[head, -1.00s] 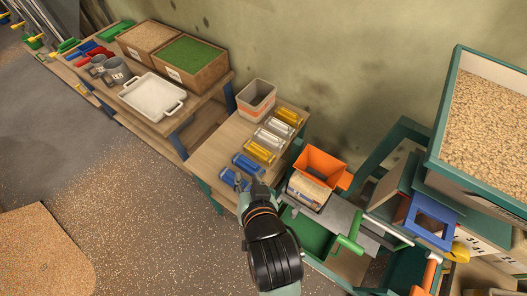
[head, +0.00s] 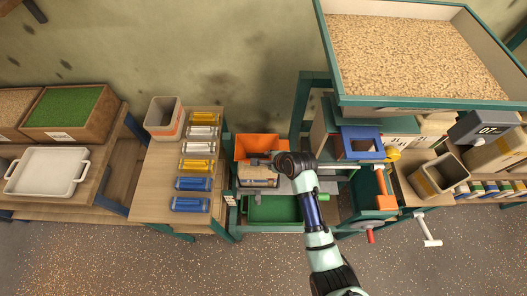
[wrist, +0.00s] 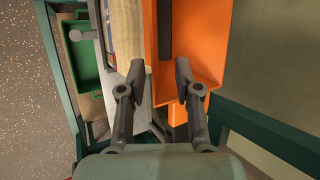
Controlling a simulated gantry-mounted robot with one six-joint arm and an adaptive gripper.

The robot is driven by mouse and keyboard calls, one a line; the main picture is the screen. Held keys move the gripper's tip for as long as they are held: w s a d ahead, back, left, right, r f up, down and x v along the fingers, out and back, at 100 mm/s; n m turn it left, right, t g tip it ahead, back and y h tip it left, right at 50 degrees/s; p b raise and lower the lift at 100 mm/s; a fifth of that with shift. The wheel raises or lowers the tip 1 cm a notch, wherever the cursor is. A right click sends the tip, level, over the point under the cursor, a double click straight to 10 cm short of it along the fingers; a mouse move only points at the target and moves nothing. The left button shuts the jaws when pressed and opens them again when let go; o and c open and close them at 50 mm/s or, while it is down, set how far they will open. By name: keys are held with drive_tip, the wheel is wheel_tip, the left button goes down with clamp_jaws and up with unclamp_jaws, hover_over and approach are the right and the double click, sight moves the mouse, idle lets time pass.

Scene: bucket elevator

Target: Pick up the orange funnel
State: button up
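The orange funnel (head: 256,142) sits at the back of the green-framed machine, right of the wooden table. It fills the upper right of the wrist view (wrist: 203,45), its edge running up the picture, with a narrow orange tab (wrist: 177,113) below. My gripper (head: 252,160) is over the funnel's near side in the head view and hides part of it. In the wrist view my gripper (wrist: 158,76) is open, its fingers apart. The right finger overlaps the funnel; the left finger is over the grey plate beside it. I cannot tell whether either touches.
A pale box or sack (head: 256,175) lies just in front of the funnel, above a green tray (head: 275,208). A large grain hopper (head: 420,102) overhangs the right. The table (head: 150,190) at left holds several coloured bars and a bin (head: 163,117).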

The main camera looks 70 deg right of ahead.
drive_tip(key=x, duration=0.2)
drive_tip(key=b+x, duration=0.1)
drive_tip(key=x, duration=0.3)
drive_tip(key=shift+w+a+f+b, duration=0.2)
drive_tip(key=shift+a+f+b, duration=0.05)
drive_tip(key=shift+a+b, duration=0.1)
drive_tip(key=shift+c, duration=0.3)
clamp_jaws()
